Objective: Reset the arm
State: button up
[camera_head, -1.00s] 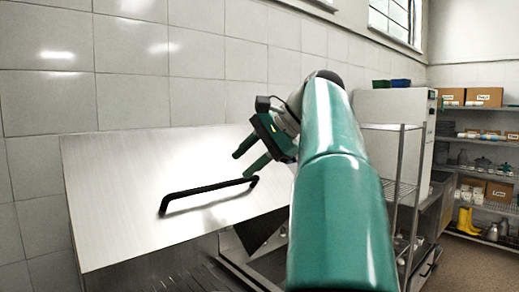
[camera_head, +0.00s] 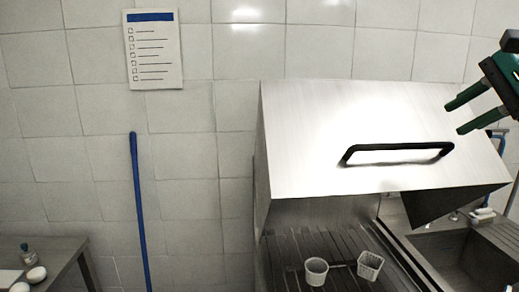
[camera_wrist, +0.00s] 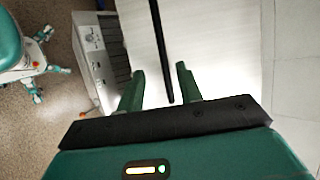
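My gripper (camera_head: 467,112) is at the right edge of the head view, with its two green fingers pointing left. The fingers are apart with nothing between them. It is in front of the upper right part of a slanted steel hood (camera_head: 300,150) with a black bar handle (camera_head: 398,149). In the wrist view my gripper (camera_wrist: 160,88) also shows two spread green fingers. The black handle (camera_wrist: 160,50) runs lengthwise beyond them, and I cannot tell how far off it is.
A sink (camera_head: 465,255) is at the right. A table (camera_head: 60,255) with small items is at lower left. A blue pole (camera_head: 138,200) leans by the tiled wall.

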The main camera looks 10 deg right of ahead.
jog(key=a+f+n+g, duration=0.1)
jog(key=a+f+n, duration=0.2)
jog(key=a+f, duration=0.65)
jog(key=s+a+f+n+h, duration=0.1)
jog(key=s+a+f+n, duration=0.2)
jog(key=a+f, duration=0.3)
jog(key=s+a+f+n+g+h, duration=0.1)
jog(key=a+f+n, duration=0.4)
jog(key=f, duration=0.7)
jog(key=s+a+f+n+h, duration=0.2)
jog(key=s+a+f+n, duration=0.3)
jog(key=f, duration=0.4)
jog(key=shift+s+a+n+g, duration=0.15)
jog(key=shift+a+n+g, duration=0.15)
jog(key=shift+a, duration=0.55)
